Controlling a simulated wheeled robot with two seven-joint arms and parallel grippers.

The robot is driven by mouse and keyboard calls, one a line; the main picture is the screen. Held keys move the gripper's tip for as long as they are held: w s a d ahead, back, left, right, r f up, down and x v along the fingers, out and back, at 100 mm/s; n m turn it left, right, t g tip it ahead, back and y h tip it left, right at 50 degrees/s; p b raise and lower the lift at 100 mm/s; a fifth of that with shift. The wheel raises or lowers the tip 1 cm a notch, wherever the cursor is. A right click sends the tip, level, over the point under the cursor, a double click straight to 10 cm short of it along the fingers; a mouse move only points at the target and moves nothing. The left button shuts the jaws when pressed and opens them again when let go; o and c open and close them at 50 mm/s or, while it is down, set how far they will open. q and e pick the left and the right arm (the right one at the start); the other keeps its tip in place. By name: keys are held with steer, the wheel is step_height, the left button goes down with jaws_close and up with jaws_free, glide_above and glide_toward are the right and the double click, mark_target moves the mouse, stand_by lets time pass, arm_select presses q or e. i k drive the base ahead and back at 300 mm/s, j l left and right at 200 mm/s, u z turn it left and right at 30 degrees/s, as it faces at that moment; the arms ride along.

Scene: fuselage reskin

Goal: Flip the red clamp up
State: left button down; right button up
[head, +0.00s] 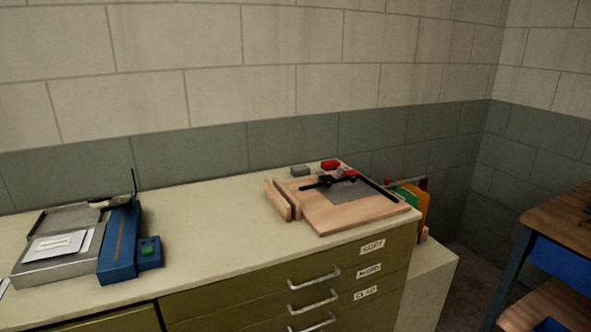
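The red clamp shows as small red parts on a wooden board (340,214) at the right end of the cabinet top. One red piece (330,164) is at the board's back edge, and another red piece (352,173) is just in front and to the right of it. A black bar (322,183) lies beside a grey metal plate (347,192) on the board. The clamp is too small to tell whether it is up or down. Neither of my grippers is in view.
The board stands on an olive drawer cabinet with a cream top (215,243). A blue and grey machine (122,242) stands at the left. The middle of the top is clear. Coloured items (410,203) stand beyond the right end. A wooden bench (562,220) is at the far right.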

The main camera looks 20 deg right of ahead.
mark_target(352, 174)
steer(key=i+l+z, duration=0.3)
steer(key=i+l, duration=0.15)
steer(key=i+l+z, duration=0.3)
steer(key=i+l, duration=0.2)
steer(key=l, duration=0.1)
